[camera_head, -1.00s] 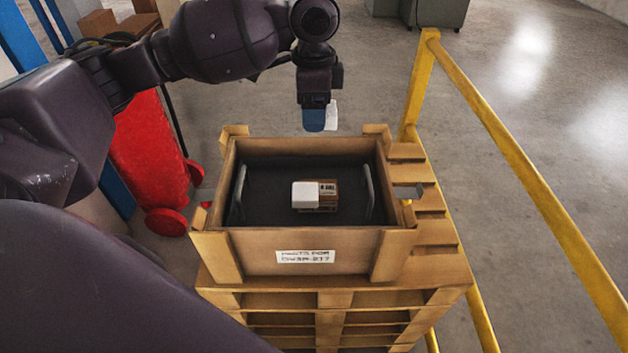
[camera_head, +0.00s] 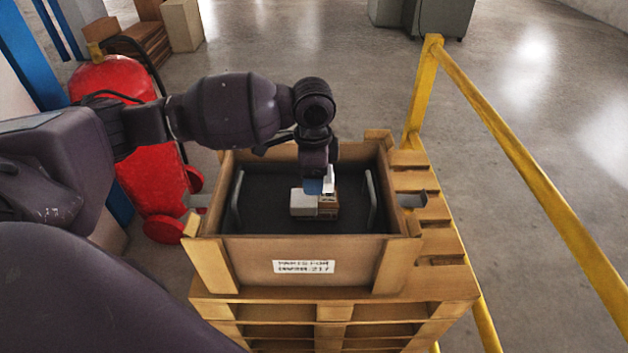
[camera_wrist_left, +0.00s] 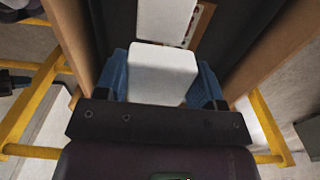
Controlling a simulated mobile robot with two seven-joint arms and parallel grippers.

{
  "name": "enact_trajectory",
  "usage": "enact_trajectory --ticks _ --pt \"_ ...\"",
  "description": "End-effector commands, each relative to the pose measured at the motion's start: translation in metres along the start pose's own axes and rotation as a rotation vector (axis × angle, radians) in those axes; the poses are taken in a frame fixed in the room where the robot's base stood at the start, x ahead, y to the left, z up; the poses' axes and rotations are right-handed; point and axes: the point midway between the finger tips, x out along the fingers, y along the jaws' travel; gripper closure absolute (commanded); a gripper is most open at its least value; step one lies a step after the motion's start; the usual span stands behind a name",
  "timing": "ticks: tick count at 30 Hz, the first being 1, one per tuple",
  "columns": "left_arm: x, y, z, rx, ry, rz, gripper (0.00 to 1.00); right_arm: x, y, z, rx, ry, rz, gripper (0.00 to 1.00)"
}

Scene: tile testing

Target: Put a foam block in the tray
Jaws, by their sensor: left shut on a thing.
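My left gripper (camera_head: 320,186) has blue fingertips and is shut on a white foam block (camera_head: 329,178). The held block also shows between the blue fingers in the left wrist view (camera_wrist_left: 162,74). The gripper and block are over the dark tray (camera_head: 265,212), which has grey handles at both sides and lies inside a wooden crate. A second white block (camera_head: 303,203) lies in the tray beside a small brown labelled box (camera_head: 327,211). The gripper partly covers the box. I cannot tell whether the held block touches anything. My right gripper is not in view.
The wooden crate (camera_head: 217,267) stands on a stack of pallets (camera_head: 440,243), its walls rising around the tray. A yellow railing (camera_head: 520,150) runs along the right. A red extinguisher-like unit (camera_head: 160,180) stands at the left. Bare tray floor shows around the blocks.

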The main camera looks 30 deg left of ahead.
Motion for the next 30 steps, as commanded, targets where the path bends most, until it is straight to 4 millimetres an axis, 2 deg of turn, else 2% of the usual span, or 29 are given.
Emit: enact_trajectory --ticks 1,4,9,30 --pt "0.011 0.0 0.0 -0.001 -0.003 0.003 0.63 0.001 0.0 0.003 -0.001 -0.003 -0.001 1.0" --pt "0.02 0.0 0.0 -0.001 -0.001 0.001 0.63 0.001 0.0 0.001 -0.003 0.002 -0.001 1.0" --pt "0.02 -0.001 0.0 0.0 0.001 -0.001 0.63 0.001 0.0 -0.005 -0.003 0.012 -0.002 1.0" --pt "0.032 0.0 0.0 0.001 0.0 -0.001 0.63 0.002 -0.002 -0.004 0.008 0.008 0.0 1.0"
